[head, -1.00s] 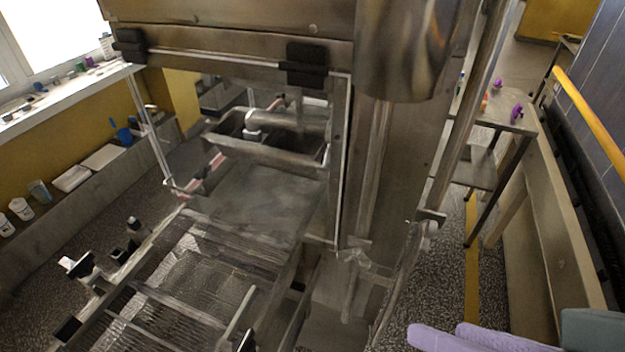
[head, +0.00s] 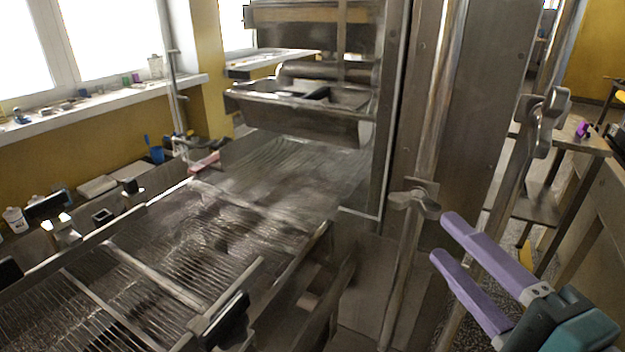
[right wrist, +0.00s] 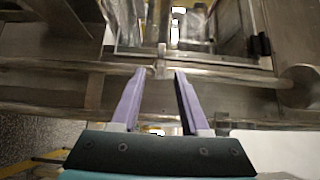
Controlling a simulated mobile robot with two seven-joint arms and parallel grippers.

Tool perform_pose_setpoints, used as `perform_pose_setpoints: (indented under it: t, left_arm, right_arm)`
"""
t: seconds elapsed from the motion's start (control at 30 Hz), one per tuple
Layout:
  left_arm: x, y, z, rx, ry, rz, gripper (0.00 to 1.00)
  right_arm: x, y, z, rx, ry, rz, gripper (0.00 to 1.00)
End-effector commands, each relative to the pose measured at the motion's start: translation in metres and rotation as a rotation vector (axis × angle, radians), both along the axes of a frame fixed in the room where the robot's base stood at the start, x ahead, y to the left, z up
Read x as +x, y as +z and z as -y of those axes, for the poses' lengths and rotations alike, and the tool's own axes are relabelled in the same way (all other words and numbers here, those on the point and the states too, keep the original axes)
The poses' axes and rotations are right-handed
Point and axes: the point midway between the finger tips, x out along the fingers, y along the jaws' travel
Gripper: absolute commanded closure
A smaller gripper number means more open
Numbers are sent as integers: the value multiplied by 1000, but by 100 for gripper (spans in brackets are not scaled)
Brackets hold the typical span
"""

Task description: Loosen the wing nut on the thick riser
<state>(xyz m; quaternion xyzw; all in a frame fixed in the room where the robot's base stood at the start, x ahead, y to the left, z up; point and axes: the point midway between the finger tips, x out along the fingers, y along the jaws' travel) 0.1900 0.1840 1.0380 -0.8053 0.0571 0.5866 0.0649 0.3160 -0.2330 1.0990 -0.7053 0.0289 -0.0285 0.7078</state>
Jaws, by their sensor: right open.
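Two wing nuts show in the head view. One wing nut (head: 415,201) sits on an upright metal riser (head: 402,265) beside the machine's column. A larger-looking, nearer wing nut (head: 546,120) sits on another riser (head: 507,205) to the right. I cannot tell for sure which riser is the thicker. My right gripper (head: 444,236) is open, its purple fingers pointing at the left wing nut, apart from it. In the right wrist view, a small metal fitting (right wrist: 161,62) on a rod shows between the fingertips (right wrist: 160,73), and nothing is held. My left gripper is not in view.
The mesh belt (head: 190,235) and its frame fill the lower left. The steel column (head: 480,110) stands behind the risers. A small metal table (head: 565,140) is at the right. A windowsill (head: 100,110) with small items runs along the left.

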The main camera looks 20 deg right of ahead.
Motion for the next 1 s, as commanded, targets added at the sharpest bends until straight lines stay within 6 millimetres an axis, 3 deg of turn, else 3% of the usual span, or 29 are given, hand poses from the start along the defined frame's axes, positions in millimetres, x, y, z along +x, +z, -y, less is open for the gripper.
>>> perform_pose_setpoints:
  t: [0.2,0.4,0.8,1.0]
  left_arm:
    - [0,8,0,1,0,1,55]
    - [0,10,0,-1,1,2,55]
    - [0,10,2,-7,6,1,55]
    - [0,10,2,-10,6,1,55]
  right_arm:
    - [43,3,3,-2,1,4,55]
    - [70,2,5,-2,2,1,55]
    - [79,1,6,-3,2,0,55]
    - [79,1,6,-4,2,0,76]
